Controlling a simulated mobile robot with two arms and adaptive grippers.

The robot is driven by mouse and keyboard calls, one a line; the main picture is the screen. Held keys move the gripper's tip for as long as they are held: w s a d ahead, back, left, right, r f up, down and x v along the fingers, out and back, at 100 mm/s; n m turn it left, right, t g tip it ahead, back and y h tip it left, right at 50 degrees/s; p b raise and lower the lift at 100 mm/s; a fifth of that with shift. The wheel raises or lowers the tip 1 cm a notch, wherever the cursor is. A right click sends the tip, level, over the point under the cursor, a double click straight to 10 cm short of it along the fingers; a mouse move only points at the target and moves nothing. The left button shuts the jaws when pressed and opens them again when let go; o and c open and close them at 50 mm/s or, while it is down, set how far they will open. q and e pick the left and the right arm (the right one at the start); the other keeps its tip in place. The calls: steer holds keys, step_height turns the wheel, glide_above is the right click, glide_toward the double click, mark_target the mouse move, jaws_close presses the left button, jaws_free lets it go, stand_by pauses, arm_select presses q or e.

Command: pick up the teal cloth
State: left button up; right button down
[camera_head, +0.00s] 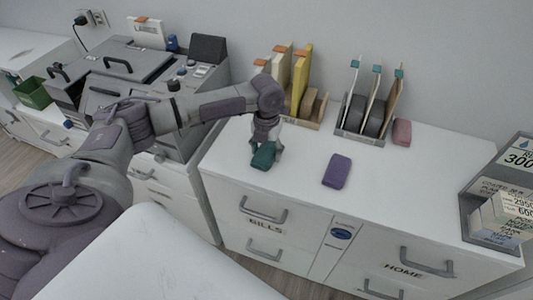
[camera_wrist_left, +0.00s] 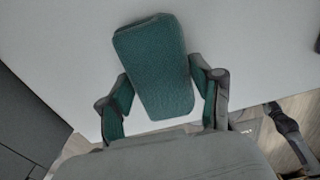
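The teal cloth (camera_head: 264,155) is a folded, rounded block on the white desk top near its left front edge. In the left wrist view the teal cloth (camera_wrist_left: 157,68) lies between the two fingers. My left gripper (camera_head: 267,140) reaches down over it from above. In the left wrist view the left gripper (camera_wrist_left: 162,90) has its fingers spread, one on each side of the cloth, with a gap on the left side; whether the right finger touches it I cannot tell. The cloth rests on the desk. My right gripper is not in view.
A purple folded cloth (camera_head: 337,171) lies to the right. Behind stand a file holder (camera_head: 300,118) and a rack (camera_head: 362,134), with a pink block (camera_head: 401,132) beside it. A grey machine (camera_head: 140,80) is at left, a box rack (camera_head: 490,215) at right. The front middle desk top is free.

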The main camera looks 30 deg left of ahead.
mark_target(267, 150)
arm_select(q)
steer(key=c, duration=0.5)
steer(key=shift+r, duration=0.6)
step_height(267, 150, up, 3)
steer(key=shift+w+f, duration=0.1)
steer(key=shift+f, duration=0.1)
steer(key=s+d+r, duration=0.3)
steer(key=d+r, duration=0.4)
steer(key=d, duration=0.4)
steer(key=shift+s+r, duration=0.15)
steer(key=shift+s, duration=0.25)
